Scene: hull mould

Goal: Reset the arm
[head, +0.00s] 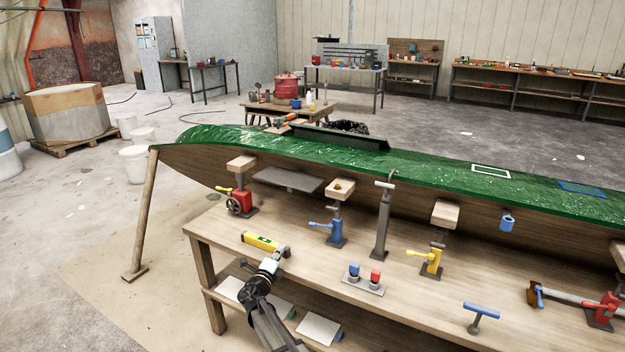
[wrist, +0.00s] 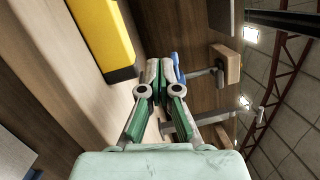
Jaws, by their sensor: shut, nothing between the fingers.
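My gripper (head: 277,257) is just above the front left part of the wooden workbench (head: 400,310) in the head view. In the wrist view my gripper (wrist: 161,75) shows its green-sided fingers closed together with nothing between them. A yellow level (head: 264,242) lies on the bench just beyond the gripper. It also shows at the upper left of the wrist view (wrist: 103,35), apart from the fingers. My arm reaches up from the bottom of the head view.
The green-topped hull mould (head: 420,168) runs along the bench's back. A red jack (head: 240,202), blue jack (head: 336,232), grey post (head: 383,225) and yellow jack (head: 430,264) stand beneath it. A holder (head: 363,286) with blue and red pieces and a blue T-handle (head: 482,312) are nearer.

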